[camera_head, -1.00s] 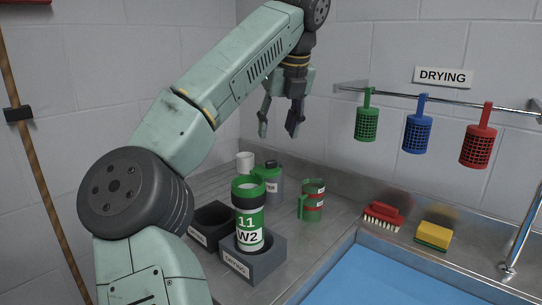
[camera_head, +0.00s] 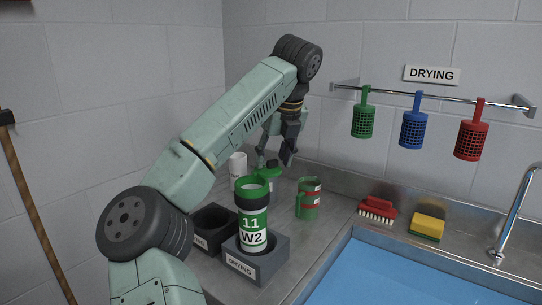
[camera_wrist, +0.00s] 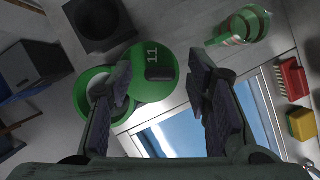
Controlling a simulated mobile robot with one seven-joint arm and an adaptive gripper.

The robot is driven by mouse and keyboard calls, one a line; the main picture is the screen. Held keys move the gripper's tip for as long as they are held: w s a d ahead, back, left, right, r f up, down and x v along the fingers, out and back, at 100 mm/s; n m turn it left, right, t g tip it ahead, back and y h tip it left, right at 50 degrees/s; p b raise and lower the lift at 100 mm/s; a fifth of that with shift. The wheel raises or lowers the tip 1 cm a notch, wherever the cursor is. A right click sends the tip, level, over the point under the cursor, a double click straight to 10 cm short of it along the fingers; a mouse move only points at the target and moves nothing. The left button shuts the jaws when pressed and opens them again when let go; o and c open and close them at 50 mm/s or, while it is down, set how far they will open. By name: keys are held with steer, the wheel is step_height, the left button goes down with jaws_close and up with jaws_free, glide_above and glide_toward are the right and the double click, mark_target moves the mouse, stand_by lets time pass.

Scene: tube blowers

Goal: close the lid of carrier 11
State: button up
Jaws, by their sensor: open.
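Carrier 11 (camera_head: 253,222) is a white tube with a green band marked 11 and a W2 label. It stands upright in a grey drying block (camera_head: 257,266). In the wrist view its open green mouth (camera_wrist: 83,97) shows at the left, partly behind a finger. The round green lid (camera_wrist: 150,87), marked 11 with a dark catch, lies beside and partly over the mouth, swung open. My gripper (camera_head: 275,160) is open and empty, fingers down, behind the carrier in the head view. In the wrist view the lid shows between and beyond the fingers (camera_wrist: 164,95).
An empty holder (camera_head: 212,216) stands left of the carrier. A white cup (camera_head: 238,163) and a green mug (camera_head: 309,198) stand behind. A red brush (camera_head: 377,209), a yellow sponge (camera_head: 428,226) and the blue sink (camera_head: 385,278) are at right. Coloured baskets hang from a rail.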

jaws_close()
stand_by(0.6)
